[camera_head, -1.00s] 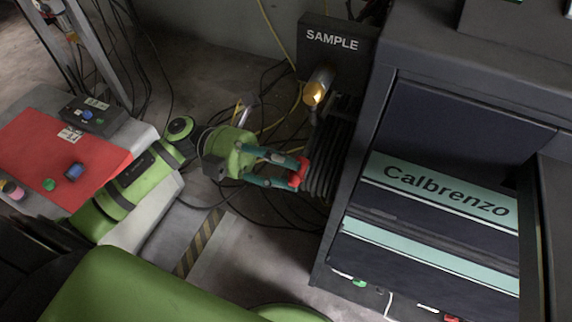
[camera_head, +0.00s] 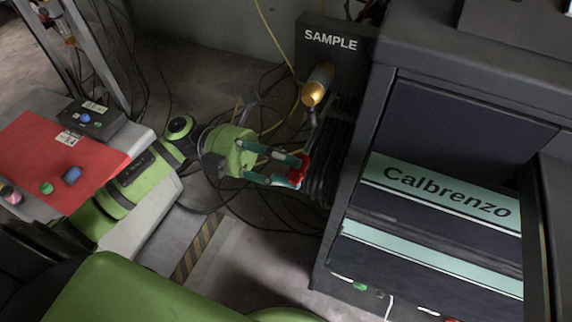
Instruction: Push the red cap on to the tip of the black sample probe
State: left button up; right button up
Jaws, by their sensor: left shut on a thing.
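My left gripper (camera_head: 288,167) comes in from the left and is shut on the red cap (camera_head: 301,171), which sits between its teal fingertips. The gripper and cap are in front of dark ribbed hoses, below the black SAMPLE box (camera_head: 334,49). A gold cylinder (camera_head: 317,86) slants down from that box, above and slightly right of the cap, clearly apart from it in the picture. A thin dark part (camera_head: 313,117) shows just below the cylinder. I cannot tell which part is the probe's tip. My right gripper is not in view.
A dark cabinet marked Calbrenzo (camera_head: 447,192) stands close on the right. Loose cables (camera_head: 262,206) lie on the floor around the gripper. A red panel (camera_head: 40,155) with several coloured buttons and a dark control box (camera_head: 92,121) are at the left.

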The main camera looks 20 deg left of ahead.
pick_arm(q)
jog(key=shift+w, duration=0.3)
jog(key=o, duration=0.9)
jog(key=shift+r, duration=0.1)
jog(key=shift+a, duration=0.1)
jog(key=v, duration=1.1)
jog(key=shift+a, duration=0.4)
jog(key=shift+w, duration=0.15)
